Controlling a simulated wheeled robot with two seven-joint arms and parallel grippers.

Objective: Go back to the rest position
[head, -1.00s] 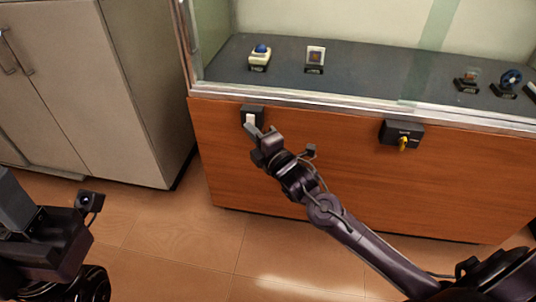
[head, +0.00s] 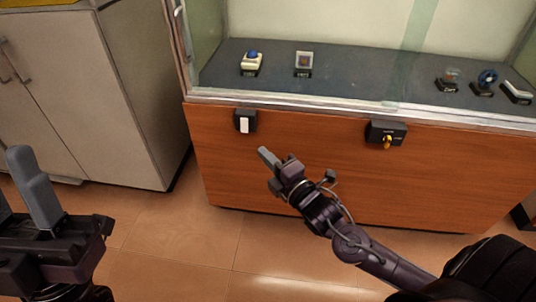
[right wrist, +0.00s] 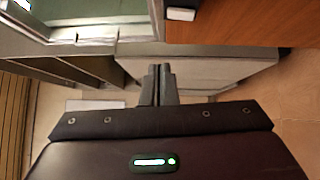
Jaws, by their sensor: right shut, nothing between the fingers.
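My right gripper (head: 265,153) is shut and empty in the head view. It is in front of the wooden cabinet front, below and right of a black switch box with a white rocker (head: 244,124), and apart from it. In the right wrist view the two fingers of my right gripper (right wrist: 158,70) are together with nothing between them. The white rocker also shows at the top of that view (right wrist: 181,14). My left gripper (head: 18,190) is at the left edge of the head view, with its two fingers apart and nothing seen between them.
The display case's wooden front (head: 300,160) carries a black lock box with a yellow key (head: 387,140). Small exhibits, including one with a blue button (head: 252,62), stand behind the glass. A grey cabinet (head: 90,110) stands at left. The tiled floor (head: 200,240) between is clear.

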